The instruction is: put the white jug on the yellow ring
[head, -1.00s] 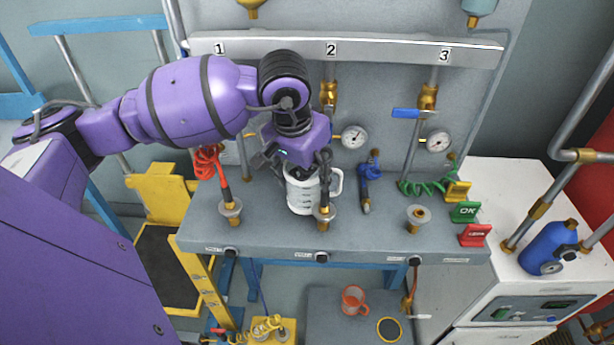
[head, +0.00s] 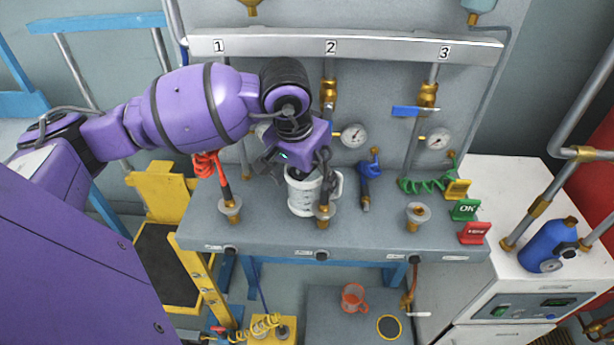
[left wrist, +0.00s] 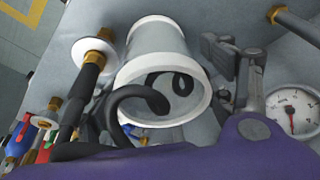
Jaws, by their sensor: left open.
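The white jug (head: 300,203) stands upright on the grey bench in front of the board, with its handle to the right. It also shows in the left wrist view (left wrist: 163,45), where I look at its open mouth and pale rim. My left gripper (head: 296,170) is open just above the jug, with its dark fingers spread about the mouth. Whether a finger touches the jug, I cannot tell. My right gripper is not in view.
A metal post (head: 324,211) stands close before the jug, with similar posts left (head: 230,210) and right (head: 414,219). An orange jug (head: 352,299) stands on the low platform left of the ring. A gauge (head: 354,136) is on the board behind.

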